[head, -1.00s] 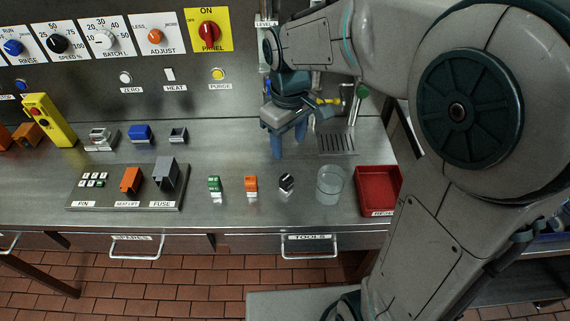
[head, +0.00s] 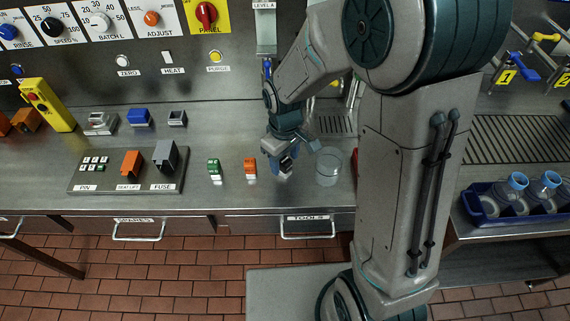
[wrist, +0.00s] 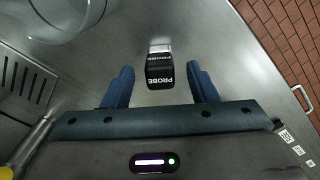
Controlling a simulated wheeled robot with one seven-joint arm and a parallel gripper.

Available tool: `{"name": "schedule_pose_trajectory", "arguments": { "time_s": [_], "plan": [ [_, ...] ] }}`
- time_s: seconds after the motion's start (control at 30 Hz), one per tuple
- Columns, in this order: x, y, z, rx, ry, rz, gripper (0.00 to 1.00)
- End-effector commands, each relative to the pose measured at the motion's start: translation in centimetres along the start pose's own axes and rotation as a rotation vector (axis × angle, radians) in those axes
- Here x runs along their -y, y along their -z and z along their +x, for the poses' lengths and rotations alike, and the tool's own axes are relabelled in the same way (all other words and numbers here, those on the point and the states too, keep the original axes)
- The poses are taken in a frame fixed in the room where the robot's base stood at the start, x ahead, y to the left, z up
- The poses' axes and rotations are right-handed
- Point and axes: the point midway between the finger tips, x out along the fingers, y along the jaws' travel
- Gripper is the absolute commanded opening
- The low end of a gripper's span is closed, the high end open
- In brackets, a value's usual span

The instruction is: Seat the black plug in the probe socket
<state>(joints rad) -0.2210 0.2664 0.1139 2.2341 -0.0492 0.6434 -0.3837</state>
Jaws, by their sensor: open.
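The black plug (wrist: 160,70), lettered PROBE, stands on the steel counter with a pale metal part at its far end in the wrist view. My gripper (wrist: 160,78) is open, with one blue finger on each side of the plug and a gap to each. In the head view my gripper (head: 281,158) is low over the counter, and the plug (head: 286,167) is partly hidden by the fingers. Three small housings stand at the back left: a grey one (head: 100,123), a blue one (head: 140,118) and a dark one (head: 178,118). I cannot tell which is the probe socket.
A clear beaker (head: 329,165) stands close to the right of my gripper. Orange (head: 250,166) and green (head: 214,168) plugs stand to its left. A dark board (head: 120,182) with PIN, SEAT LIFT and FUSE places lies further left. A yellow box (head: 48,106) leans behind it.

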Motion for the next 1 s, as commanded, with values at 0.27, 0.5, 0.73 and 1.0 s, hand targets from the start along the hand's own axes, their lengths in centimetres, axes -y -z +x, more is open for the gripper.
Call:
{"name": "schedule_pose_trajectory", "arguments": {
  "time_s": [0.27,0.5,0.73,1.0],
  "plan": [
    [0.0,0.0,0.8,0.0,-0.001,0.0,0.53],
    [0.0,0.0,0.8,0.0,0.0,0.0,0.04],
    [0.0,0.0,0.7,0.0,-0.001,0.0,0.04],
    [0.0,0.1,-0.2,-0.003,-0.002,0.0,0.04]
  ]
}}
